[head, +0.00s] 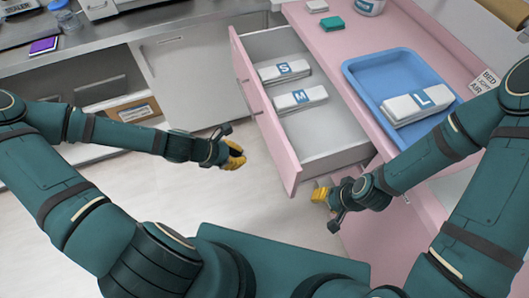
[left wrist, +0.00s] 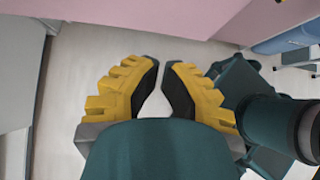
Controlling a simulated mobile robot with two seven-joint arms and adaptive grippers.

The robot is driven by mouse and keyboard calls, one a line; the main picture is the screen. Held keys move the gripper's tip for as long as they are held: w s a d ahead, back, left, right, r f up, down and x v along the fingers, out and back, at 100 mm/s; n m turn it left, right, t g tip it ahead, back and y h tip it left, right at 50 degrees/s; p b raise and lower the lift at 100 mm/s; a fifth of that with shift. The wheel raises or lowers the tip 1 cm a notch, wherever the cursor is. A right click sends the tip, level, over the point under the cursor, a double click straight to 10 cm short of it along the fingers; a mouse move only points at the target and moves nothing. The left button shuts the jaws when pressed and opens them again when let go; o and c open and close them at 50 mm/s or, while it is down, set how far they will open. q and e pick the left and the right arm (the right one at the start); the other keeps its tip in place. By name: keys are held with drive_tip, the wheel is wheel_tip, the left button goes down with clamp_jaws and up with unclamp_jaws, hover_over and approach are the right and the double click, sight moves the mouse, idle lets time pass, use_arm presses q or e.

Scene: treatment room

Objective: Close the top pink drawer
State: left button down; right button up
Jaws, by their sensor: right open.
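The top pink drawer (head: 262,119) stands pulled out from the pink cabinet (head: 330,52) in the head view. Its front faces left and carries small grey handles. White packs marked S (head: 284,72) and M (head: 300,98) lie inside it. My left gripper (head: 238,155) is left of the drawer front, apart from it. In the left wrist view its yellow fingers (left wrist: 161,75) lean together with a narrow gap at the tips and nothing between them. My right gripper (head: 318,195) is open and empty near the drawer front's near end; whether it touches is unclear.
A blue tray (head: 358,74) with a white pack marked L (head: 420,105) sits on the cabinet top, beside a green block (head: 332,23). A grey counter (head: 140,24) with a cardboard box (head: 128,108) beneath stands at the left. Floor left of the drawer is clear.

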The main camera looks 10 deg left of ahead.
sight(279, 157)
use_arm(q)
drive_tip(key=b+x, duration=0.1)
drive_tip(key=x, duration=0.3)
drive_tip(key=d+r+b+x, duration=0.1)
drive_tip(key=x, duration=0.2)
drive_tip(key=b+x, duration=0.1)
drive_tip(key=x, duration=0.3)
drive_tip(key=shift+w+d, duration=0.35)
drive_tip(key=shift+w, duration=0.15)
drive_tip(key=shift+w+d+b, duration=0.25)
drive_tip(key=shift+d+b, duration=0.05)
drive_tip(key=shift+d, duration=0.05)
drive_tip(key=shift+w+d, duration=0.3)
drive_tip(key=shift+d, duration=0.25)
drive_tip(key=w+d, duration=0.4)
drive_tip(key=d, duration=0.2)
drive_tip(key=w+d+p, duration=0.1)
drive_tip(key=w+d, duration=0.3)
drive_tip(key=d, duration=0.2)
drive_tip(key=w+d, duration=0.5)
drive_tip(key=d, duration=0.2)
drive_tip(key=shift+p, duration=0.3)
drive_tip(key=shift+a, duration=0.15)
